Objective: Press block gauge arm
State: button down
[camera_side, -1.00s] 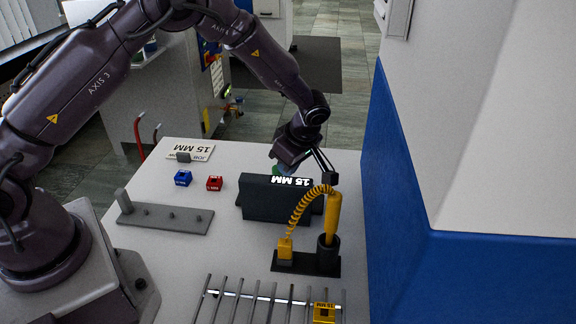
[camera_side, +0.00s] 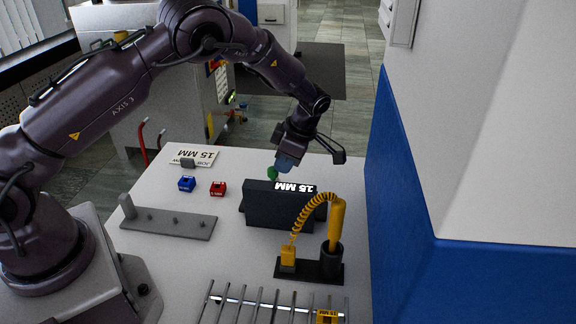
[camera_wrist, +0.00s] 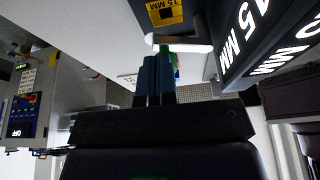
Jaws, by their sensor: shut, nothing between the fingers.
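The gauge (camera_side: 280,208) is a dark block with a lit "15 MM" display, standing mid-table. My gripper (camera_side: 284,163) hangs just behind and above the gauge, fingers pointing down. Its blue fingers (camera_wrist: 155,78) are shut together with nothing between them. In the wrist view the green part (camera_wrist: 165,48) shows just beyond the fingertips; I cannot tell whether they touch.
A blue block (camera_side: 187,183) and a red block (camera_side: 218,188) lie left of the gauge. A job card (camera_side: 195,157) reads "15 MM". A grey pegged bar (camera_side: 168,222), a yellow tool in a holder (camera_side: 335,225) and a slatted rack (camera_side: 270,305) with a yellow block (camera_side: 327,317) stand nearer.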

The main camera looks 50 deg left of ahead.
jog(key=shift+s+a+n+g+h, duration=0.1)
jog(key=shift+a+n+g+h, duration=0.1)
jog(key=shift+a+n, duration=0.35)
jog(key=shift+s+a+n+g+h, duration=0.1)
jog(key=shift+a+n+h, duration=0.15)
jog(key=shift+n, duration=0.5)
jog(key=shift+f, duration=0.1)
jog(key=v, duration=1)
jog(key=shift+s, duration=0.15)
